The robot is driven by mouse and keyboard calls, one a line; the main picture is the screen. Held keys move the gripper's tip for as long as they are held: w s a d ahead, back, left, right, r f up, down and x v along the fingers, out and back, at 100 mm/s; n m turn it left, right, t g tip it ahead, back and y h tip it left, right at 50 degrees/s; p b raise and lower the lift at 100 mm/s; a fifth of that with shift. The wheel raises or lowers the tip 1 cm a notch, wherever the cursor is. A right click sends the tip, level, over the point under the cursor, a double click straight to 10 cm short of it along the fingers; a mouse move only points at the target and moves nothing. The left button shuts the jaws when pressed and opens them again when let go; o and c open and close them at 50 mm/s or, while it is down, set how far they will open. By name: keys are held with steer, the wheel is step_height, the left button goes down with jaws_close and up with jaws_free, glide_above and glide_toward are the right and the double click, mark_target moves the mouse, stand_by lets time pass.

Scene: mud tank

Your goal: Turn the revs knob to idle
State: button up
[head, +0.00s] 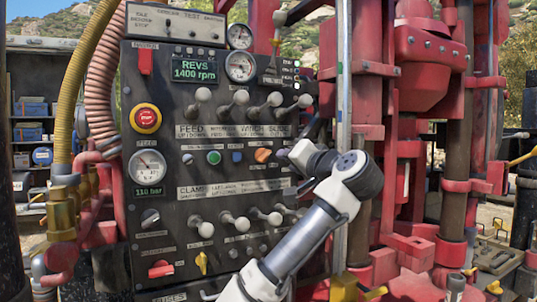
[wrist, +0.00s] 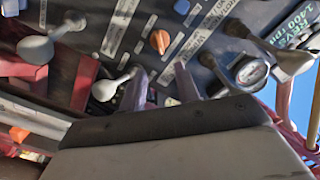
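The control panel (head: 165,120) is dark, with a green-lit display (head: 194,68) reading REVS 1400 rpm. An orange knob (head: 263,155) sits on its right middle; it also shows in the wrist view (wrist: 160,41), beyond my fingers. I cannot read which one is the revs knob. My gripper (wrist: 162,82) is open and empty, its two fingertips apart, close to the panel just off the orange knob.
Pale-tipped levers (head: 240,98) stick out in rows above and below the orange knob; one lever (wrist: 107,88) is close to my fingers. A red emergency button (head: 146,118) is at left. A metal post (head: 343,80) and red machinery (head: 420,80) stand to the right.

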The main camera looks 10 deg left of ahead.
mark_target(267, 156)
steer(key=p+x, duration=0.4)
steer(key=x, duration=0.7)
steer(key=shift+s+r+p, duration=0.1)
steer(key=shift+r+p, duration=0.05)
steer(key=shift+p, duration=0.15)
steer(key=shift+w+a, duration=0.3)
steer(key=shift+w, duration=0.1)
jaws_close()
